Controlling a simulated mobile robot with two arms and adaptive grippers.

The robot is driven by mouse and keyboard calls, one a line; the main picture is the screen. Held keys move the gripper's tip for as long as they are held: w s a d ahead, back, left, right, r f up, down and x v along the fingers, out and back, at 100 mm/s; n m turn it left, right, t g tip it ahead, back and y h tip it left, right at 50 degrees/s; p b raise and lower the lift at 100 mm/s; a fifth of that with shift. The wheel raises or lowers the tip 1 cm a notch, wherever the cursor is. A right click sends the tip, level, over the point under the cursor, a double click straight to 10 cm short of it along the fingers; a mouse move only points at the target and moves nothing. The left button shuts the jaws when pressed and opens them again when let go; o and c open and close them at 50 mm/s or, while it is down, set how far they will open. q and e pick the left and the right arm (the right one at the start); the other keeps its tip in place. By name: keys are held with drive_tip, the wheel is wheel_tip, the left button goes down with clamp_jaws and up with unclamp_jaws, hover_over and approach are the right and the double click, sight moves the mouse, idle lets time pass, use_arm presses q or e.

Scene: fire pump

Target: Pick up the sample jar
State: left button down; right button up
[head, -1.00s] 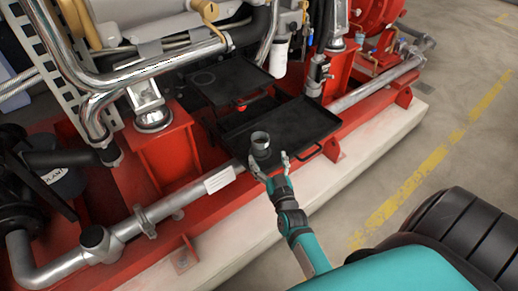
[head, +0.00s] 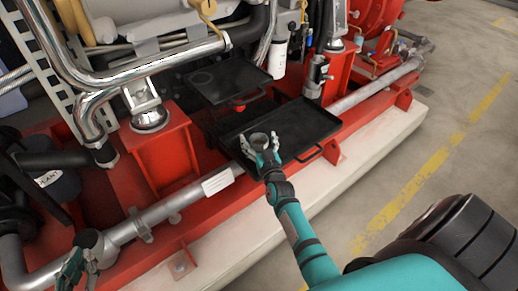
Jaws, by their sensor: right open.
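The sample jar (head: 259,139) is a small grey open-topped cylinder on the black tray (head: 310,121), near its front edge. My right gripper (head: 260,145) reaches in from the lower right and is open. Its two fingers stand on either side of the jar, and the palm hides the jar's lower part. I cannot tell whether the fingers touch it. My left gripper (head: 80,262) shows at the bottom left corner, far from the jar, in front of a grey pipe. I cannot tell whether its fingers are apart.
A second black tray (head: 228,79) sits behind. A silver pipe (head: 170,204) runs along the red frame (head: 165,145) in front. A white filter bottle (head: 279,60) and hoses stand behind the trays. Clear floor (head: 455,120) lies to the right.

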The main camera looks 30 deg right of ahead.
drive_tip(key=c, duration=1.5)
drive_tip(key=shift+o, duration=0.2)
drive_tip(key=shift+s+r, duration=0.1)
